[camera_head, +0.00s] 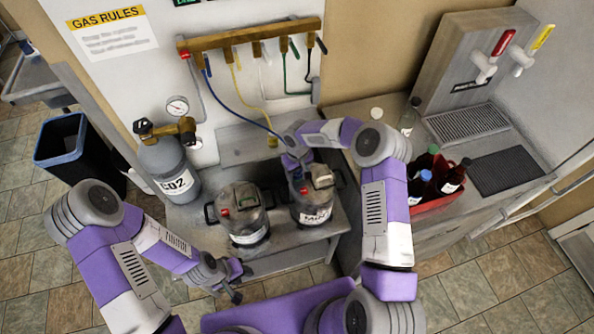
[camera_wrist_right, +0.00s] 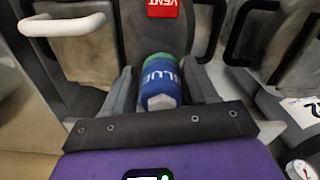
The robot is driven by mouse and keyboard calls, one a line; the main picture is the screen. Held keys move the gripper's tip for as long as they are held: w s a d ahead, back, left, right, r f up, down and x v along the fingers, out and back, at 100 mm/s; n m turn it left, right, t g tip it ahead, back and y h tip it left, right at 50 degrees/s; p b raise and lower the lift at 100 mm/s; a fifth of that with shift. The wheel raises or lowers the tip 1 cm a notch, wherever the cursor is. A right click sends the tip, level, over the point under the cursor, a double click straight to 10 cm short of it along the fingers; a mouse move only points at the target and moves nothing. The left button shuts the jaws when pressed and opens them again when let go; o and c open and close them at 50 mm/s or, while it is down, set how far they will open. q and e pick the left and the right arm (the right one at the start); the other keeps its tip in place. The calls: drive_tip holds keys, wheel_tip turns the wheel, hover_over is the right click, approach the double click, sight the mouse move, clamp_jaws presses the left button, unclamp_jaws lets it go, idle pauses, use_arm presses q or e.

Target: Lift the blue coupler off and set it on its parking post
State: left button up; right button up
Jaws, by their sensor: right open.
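The blue coupler (camera_wrist_right: 161,88), a blue cylinder lettered BLUE with a pale end and a green ring at its far end, shows in the right wrist view. It sits on top of a keg (camera_head: 314,208), the right one of two in the head view. My left gripper (camera_head: 240,282) is open and empty, in front of the left keg (camera_head: 246,228). I cannot make out the parking post.
A CO2 cylinder (camera_head: 166,166) stands left of the kegs. A manifold rail (camera_head: 250,37) above feeds several coloured hoses, the blue one (camera_head: 238,113) running toward the right keg. A red crate (camera_head: 431,205) of bottles stands on the right counter. A red VENT tag (camera_wrist_right: 163,8) lies beyond the coupler.

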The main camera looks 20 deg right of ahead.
drive_tip(key=shift+c, duration=0.5)
drive_tip(key=c, duration=0.8)
wheel_tip(320, 180, up, 10)
drive_tip(key=shift+b, duration=0.4)
drive_tip(key=shift+c, duration=0.2)
